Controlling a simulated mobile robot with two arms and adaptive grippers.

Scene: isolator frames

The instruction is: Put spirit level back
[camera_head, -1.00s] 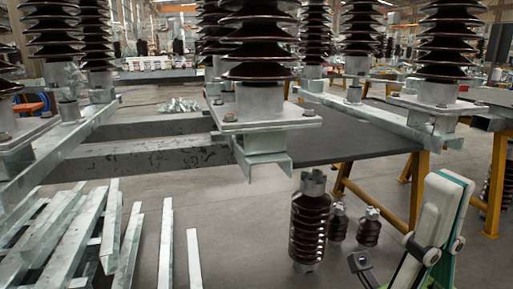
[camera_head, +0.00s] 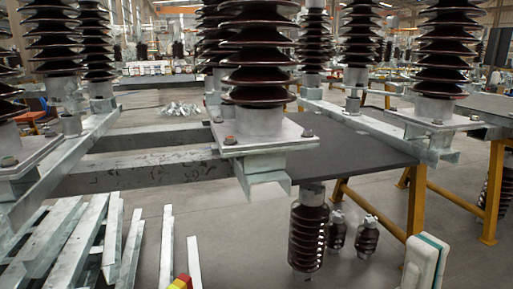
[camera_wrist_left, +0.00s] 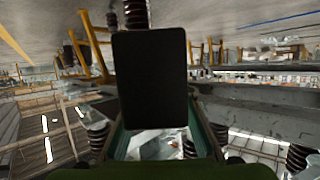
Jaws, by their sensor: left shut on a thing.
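In the left wrist view my left gripper (camera_wrist_left: 160,140) is shut on a dark, flat, rectangular thing, which I take to be the spirit level (camera_wrist_left: 150,80). It fills the middle of that view and hides the fingertips' contact. My right gripper (camera_head: 425,262) shows only as a white and green part at the lower right of the head view. Its fingertips are cut off, so its opening is hidden.
Dark ribbed insulators (camera_head: 261,60) stand on galvanized steel beams (camera_head: 150,165) ahead. Several loose steel bars (camera_head: 80,240) lie at the lower left. A dark tabletop (camera_head: 350,150) on yellow legs (camera_head: 416,200) is at right. Smaller insulators (camera_head: 308,235) stand on the floor, which is otherwise clear centrally.

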